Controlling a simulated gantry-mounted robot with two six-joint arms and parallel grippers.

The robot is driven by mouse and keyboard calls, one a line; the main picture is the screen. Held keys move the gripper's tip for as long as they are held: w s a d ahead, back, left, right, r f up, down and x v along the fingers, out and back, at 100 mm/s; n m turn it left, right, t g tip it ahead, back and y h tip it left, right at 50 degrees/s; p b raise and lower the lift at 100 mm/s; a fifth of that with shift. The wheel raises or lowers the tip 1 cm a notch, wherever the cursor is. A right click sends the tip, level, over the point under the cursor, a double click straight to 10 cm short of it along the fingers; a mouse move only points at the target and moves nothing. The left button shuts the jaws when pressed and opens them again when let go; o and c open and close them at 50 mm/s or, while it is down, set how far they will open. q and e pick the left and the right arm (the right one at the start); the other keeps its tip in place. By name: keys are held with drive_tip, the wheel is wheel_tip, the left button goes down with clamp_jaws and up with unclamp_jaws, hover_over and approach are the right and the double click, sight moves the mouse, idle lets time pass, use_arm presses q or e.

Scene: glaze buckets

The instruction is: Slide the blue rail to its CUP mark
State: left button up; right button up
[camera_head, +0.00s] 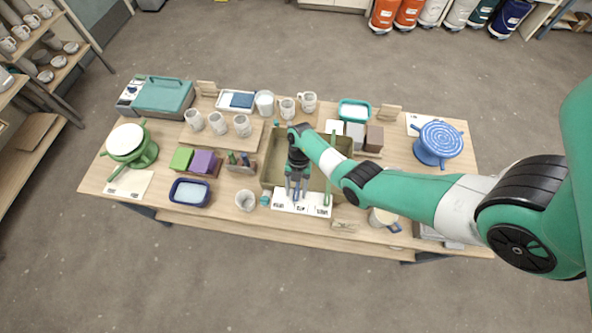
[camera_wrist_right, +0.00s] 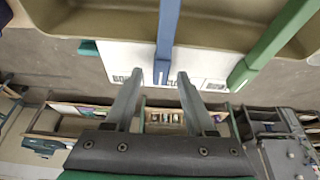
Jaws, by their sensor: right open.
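The blue rail (camera_wrist_right: 167,40) lies across an olive bin (camera_wrist_right: 100,18), its near end over the white card (camera_wrist_right: 110,58) with printed marks. In the head view the bin (camera_head: 272,165) stands at the table's front middle, with the card (camera_head: 318,207) at its near side. My right gripper (camera_wrist_right: 159,76) is open, its fingertips on either side of the blue rail's near end. It shows in the head view too (camera_head: 298,190). I cannot tell whether the fingers touch the rail. Printing on the card beside the rail is too small or covered to read surely. My left gripper is out of view.
A green rail (camera_wrist_right: 268,48) lies across the bin to the right of the blue one; it also shows in the head view (camera_head: 328,188). A tool holder (camera_head: 240,166) and a cup (camera_head: 245,201) stand left of the bin. A mug (camera_head: 381,218) stands right.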

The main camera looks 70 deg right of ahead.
drive_tip(key=p+v, duration=0.1)
drive_tip(key=v, duration=1)
drive_tip(key=shift+r, duration=0.15)
